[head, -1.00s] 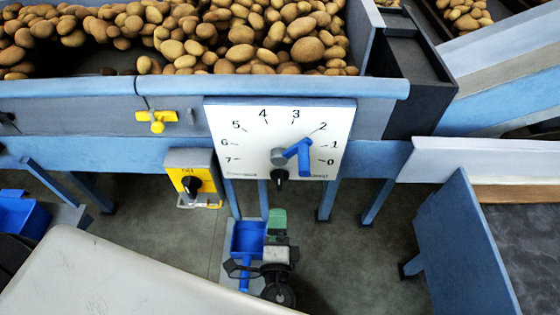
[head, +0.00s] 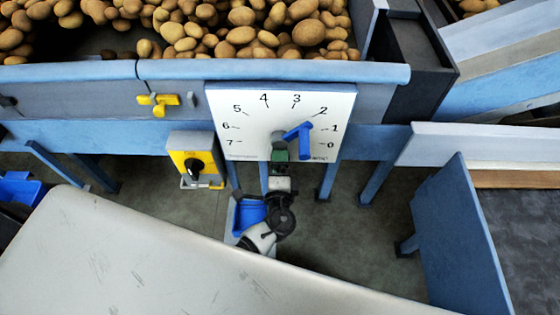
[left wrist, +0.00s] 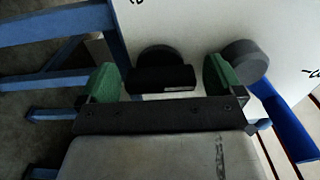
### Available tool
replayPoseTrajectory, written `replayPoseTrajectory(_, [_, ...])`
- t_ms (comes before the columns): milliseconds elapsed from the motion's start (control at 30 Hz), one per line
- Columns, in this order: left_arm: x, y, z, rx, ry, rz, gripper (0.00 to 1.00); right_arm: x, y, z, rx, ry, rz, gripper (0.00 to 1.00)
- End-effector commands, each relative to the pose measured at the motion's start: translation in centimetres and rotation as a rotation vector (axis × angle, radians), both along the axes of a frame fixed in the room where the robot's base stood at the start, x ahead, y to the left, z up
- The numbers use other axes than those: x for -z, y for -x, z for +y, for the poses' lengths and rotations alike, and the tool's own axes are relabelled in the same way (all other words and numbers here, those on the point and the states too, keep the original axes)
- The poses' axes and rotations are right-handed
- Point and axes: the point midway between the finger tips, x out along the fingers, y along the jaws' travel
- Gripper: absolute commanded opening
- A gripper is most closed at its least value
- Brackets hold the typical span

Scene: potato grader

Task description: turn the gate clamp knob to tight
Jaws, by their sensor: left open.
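The black clamp knob (left wrist: 162,80) has a bar grip on a round base at the lower edge of the white scale plate (head: 235,105). In the left wrist view it sits between the two green fingertips of my left gripper (left wrist: 160,78), with a gap on each side. The bar lies crosswise, from one finger towards the other. In the head view my left gripper (head: 279,150) reaches up to the plate's lower edge and hides the knob. The gripper is open. My right gripper is not in view.
A blue lever (head: 300,138) stands just right of the gripper, with its grey hub (left wrist: 243,60) near the right finger. A yellow switch box (head: 195,160) and a yellow wing knob (head: 158,103) are to the left. Potatoes (head: 240,35) fill the trough above.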

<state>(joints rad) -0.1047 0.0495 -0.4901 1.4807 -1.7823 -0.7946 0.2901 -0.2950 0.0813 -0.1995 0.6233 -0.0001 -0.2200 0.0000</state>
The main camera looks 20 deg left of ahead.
Motion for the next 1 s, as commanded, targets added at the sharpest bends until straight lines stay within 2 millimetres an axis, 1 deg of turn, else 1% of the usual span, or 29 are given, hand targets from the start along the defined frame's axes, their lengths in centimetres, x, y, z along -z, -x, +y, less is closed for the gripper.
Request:
replayPoseTrajectory(233, [0.01,-0.07,0.03,0.000,0.000,0.000,0.96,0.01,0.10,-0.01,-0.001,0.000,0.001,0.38])
replayPoseTrajectory(500, [0.01,-0.05,0.03,0.000,0.000,0.000,0.54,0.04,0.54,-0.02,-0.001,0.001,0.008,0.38])
replayPoseTrajectory(567, [0.01,-0.05,0.03,0.000,0.000,0.000,0.46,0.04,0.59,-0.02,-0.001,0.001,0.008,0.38])
replayPoseTrajectory(833, [0.04,-0.04,0.03,0.000,-0.029,0.008,0.47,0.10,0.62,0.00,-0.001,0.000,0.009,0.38])
replayPoseTrajectory(1000, [0.07,-0.04,0.04,0.001,-0.103,0.031,0.47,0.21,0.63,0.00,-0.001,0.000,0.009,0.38])
